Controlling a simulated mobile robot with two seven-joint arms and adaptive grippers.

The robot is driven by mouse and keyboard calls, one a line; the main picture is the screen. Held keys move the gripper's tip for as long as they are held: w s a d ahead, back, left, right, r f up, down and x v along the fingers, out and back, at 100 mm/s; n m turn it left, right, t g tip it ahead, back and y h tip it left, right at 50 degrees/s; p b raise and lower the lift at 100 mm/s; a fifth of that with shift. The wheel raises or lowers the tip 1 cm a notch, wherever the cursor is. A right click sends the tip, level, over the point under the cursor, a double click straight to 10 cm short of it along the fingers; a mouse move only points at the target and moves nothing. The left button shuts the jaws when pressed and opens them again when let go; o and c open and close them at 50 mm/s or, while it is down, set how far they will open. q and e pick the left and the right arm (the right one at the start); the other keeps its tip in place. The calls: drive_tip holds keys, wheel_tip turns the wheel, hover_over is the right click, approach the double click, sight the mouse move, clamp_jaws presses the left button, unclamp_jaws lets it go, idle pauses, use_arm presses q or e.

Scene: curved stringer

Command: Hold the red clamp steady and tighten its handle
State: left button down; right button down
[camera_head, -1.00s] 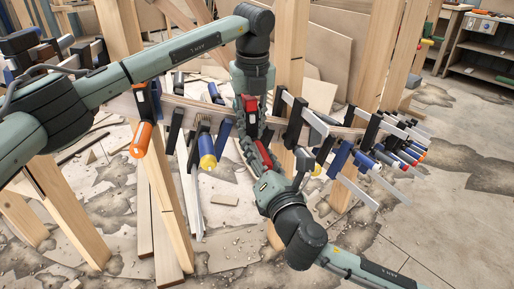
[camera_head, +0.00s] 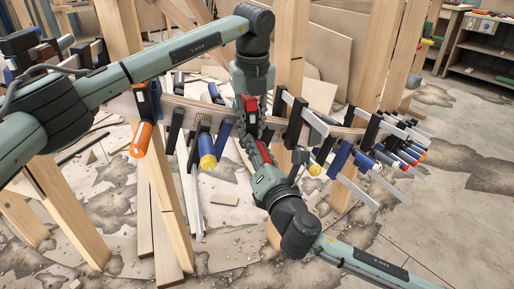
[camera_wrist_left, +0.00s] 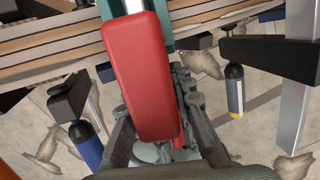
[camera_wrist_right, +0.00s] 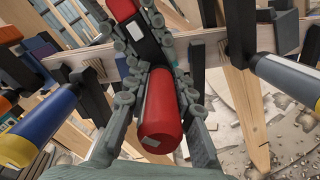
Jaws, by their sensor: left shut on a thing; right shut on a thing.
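The red clamp (camera_head: 249,103) sits on the curved wooden stringer between other clamps. In the left wrist view its red body (camera_wrist_left: 143,80) fills the middle, between the fingers of my left gripper (camera_wrist_left: 165,130), which is shut on it from above. My right gripper (camera_head: 258,160) comes from below and is shut on the clamp's red handle (camera_head: 263,152). In the right wrist view the cylindrical red handle (camera_wrist_right: 160,118) lies between the fingers of my right gripper (camera_wrist_right: 158,95). The clamp's jaws are mostly hidden by my grippers.
The curved stringer (camera_head: 190,103) carries several clamps on both sides, with a blue-and-yellow handle (camera_head: 207,152) and an orange handle (camera_head: 141,138) on the left. Wooden posts (camera_head: 289,60) stand close behind. Wood scraps litter the floor.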

drive_tip(key=shift+m, duration=0.3)
drive_tip(key=shift+m, duration=2.7)
drive_tip(key=c, duration=1.3)
unclamp_jaws()
drive_tip(key=v, duration=1.2)
